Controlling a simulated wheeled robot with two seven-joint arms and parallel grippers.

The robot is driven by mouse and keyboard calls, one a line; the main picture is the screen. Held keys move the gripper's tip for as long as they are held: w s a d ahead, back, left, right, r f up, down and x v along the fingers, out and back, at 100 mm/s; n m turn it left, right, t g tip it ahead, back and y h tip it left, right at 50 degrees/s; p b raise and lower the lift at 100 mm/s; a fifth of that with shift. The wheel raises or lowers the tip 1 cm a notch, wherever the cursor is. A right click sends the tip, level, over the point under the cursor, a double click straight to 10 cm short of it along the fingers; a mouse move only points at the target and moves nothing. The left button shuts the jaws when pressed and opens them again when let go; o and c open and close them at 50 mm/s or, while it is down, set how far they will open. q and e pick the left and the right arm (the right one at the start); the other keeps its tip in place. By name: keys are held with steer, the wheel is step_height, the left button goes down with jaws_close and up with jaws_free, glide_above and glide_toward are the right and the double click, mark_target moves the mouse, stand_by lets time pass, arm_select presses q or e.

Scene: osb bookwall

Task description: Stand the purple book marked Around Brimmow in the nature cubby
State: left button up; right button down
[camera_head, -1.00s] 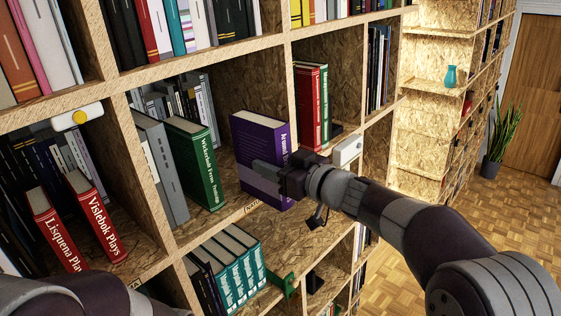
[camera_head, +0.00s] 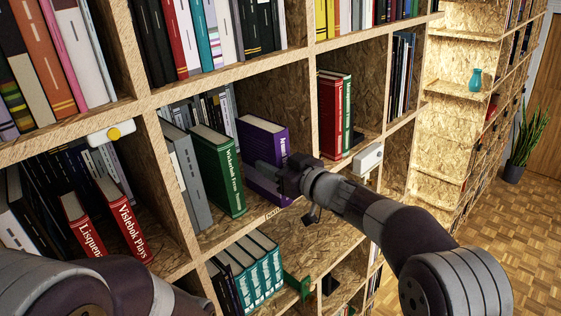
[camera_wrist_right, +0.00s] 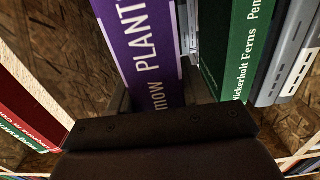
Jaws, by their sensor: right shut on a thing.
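The purple book (camera_head: 262,138) is upright, leaning slightly, inside the middle cubby to the right of the green Wickerholt Ferns book (camera_head: 218,170), with a gap between them. My right gripper (camera_head: 268,176) is shut on its lower part at the cubby's front opening. In the right wrist view the purple book (camera_wrist_right: 145,45) shows its white lettering, partly cut off, with the green book (camera_wrist_right: 228,60) beside it. The cubby's front edge bears a small label (camera_head: 272,212), hard to read. Whether the book's bottom touches the shelf is unclear. My left gripper is out of view; only its arm shows.
Grey books (camera_head: 183,172) stand left of the green book. A divider (camera_head: 315,110) separates this cubby from one with red (camera_head: 334,115) and green books. A white box with a knob (camera_head: 368,160) sits on the shelf edge near my right arm. Teal books (camera_head: 255,265) stand below.

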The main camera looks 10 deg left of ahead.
steer(key=shift+r+p+x, duration=0.2)
steer(key=shift+p+x, duration=1.85)
steer(key=shift+x, duration=1.5)
steer(key=shift+s+f, duration=0.1)
steer(key=shift+f, duration=0.05)
